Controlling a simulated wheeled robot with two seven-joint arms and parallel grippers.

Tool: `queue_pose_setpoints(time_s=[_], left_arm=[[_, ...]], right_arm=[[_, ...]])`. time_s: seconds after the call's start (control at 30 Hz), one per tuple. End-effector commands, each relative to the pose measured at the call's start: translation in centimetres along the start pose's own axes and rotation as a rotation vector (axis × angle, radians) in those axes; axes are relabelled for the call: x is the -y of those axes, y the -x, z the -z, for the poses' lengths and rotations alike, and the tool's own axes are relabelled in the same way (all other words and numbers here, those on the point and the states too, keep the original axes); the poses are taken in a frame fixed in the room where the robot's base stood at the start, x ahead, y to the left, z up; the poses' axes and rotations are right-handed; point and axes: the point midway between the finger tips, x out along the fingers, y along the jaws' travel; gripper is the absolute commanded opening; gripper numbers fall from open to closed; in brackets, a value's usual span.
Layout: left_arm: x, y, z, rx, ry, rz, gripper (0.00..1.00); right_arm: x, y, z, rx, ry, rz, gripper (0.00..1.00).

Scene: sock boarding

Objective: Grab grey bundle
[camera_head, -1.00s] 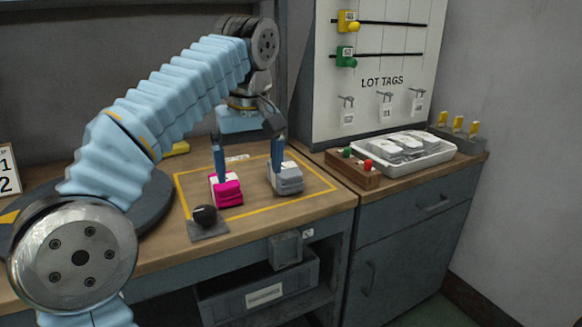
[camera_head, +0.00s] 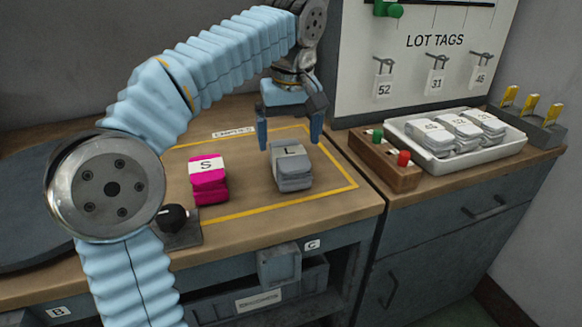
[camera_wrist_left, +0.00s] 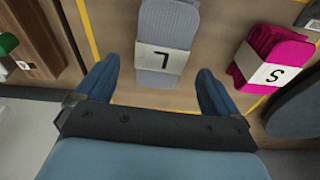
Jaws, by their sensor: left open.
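The grey bundle (camera_head: 293,170) with a white band marked L lies on the bench inside the yellow outline. It also shows in the left wrist view (camera_wrist_left: 168,30) at top middle. My left gripper (camera_head: 289,136) is open, its blue fingers apart, just above and behind the grey bundle in the head view. Nothing is held. My right gripper is not in view.
A pink bundle (camera_head: 210,185) marked S lies to the left, also in the left wrist view (camera_wrist_left: 268,62). A black knob (camera_head: 174,217) is at the bench front. A wooden button box (camera_head: 385,168) and a white tray (camera_head: 452,160) of packs stand right.

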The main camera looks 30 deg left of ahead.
Motion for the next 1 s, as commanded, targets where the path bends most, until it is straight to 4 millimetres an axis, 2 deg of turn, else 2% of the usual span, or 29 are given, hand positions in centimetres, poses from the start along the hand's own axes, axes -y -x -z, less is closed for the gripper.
queue_pose_setpoints(time_s=[0.23, 0.4, 0.5, 0.77, 1.0], left_arm=[[0.0, -2.4, -0.2, 0.001, 0.001, 0.000, 0.96], [-0.1, -5.2, -0.7, 0.002, 0.000, 0.001, 0.96], [-0.1, -6.3, -0.6, 0.001, 0.000, 0.000, 0.96], [-0.1, -6.6, -0.6, 0.000, 0.000, -0.002, 0.96], [-0.1, -6.5, -0.6, 0.000, 0.000, -0.001, 0.60]], right_arm=[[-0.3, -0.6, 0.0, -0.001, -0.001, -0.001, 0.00], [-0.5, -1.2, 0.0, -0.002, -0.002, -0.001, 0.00], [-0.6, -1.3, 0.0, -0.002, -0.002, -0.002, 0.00], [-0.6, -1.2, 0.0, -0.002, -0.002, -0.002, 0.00], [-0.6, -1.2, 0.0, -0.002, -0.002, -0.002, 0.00]])
